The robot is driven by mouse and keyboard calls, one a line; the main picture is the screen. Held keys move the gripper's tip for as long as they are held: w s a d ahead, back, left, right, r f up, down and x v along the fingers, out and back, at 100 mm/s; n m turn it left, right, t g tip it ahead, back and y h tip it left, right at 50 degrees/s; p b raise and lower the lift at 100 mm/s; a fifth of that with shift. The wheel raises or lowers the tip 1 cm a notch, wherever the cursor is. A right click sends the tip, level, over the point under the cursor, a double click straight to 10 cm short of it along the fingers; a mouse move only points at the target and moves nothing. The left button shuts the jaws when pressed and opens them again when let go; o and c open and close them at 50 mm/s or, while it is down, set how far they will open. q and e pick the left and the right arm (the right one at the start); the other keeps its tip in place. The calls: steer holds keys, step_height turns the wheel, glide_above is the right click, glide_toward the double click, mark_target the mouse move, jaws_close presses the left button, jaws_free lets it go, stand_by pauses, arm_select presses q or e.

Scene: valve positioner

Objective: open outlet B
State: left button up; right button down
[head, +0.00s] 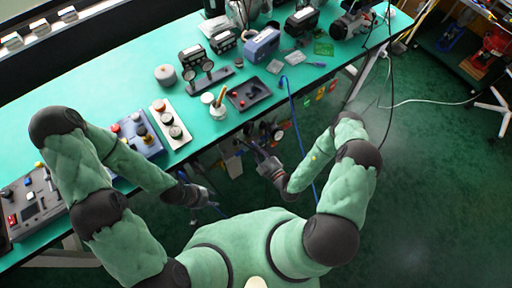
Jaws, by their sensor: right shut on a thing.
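My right gripper (248,144) reaches to just below the front edge of the bench. It is shut on a small dark part there; its jaws largely hide the part, and I cannot tell which outlet or handle it is. Dark round fittings (271,131) sit just right of the gripper, below the bench edge. Coloured tags (320,93) hang further right under the edge; their lettering is too small to read. My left gripper (208,203) is away from the bench, low in the middle, apart from the fittings. Its fingers are too dark and small to judge.
The green bench (115,85) carries a blue box with buttons (143,139), a white strip with round knobs (170,125), a dark tray (249,93) and several meters (262,45). A blue cable (298,130) hangs near my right forearm. The floor at right (430,170) is mostly clear.

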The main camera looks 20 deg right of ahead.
steer(key=m, duration=0.4)
steer(key=shift+f+m, duration=0.15)
steer(key=shift+m, duration=0.25)
stand_by(0.4)
steer(key=c, duration=1.2)
jaws_free()
steer(key=shift+s, duration=0.1)
steer(key=v, duration=1.2)
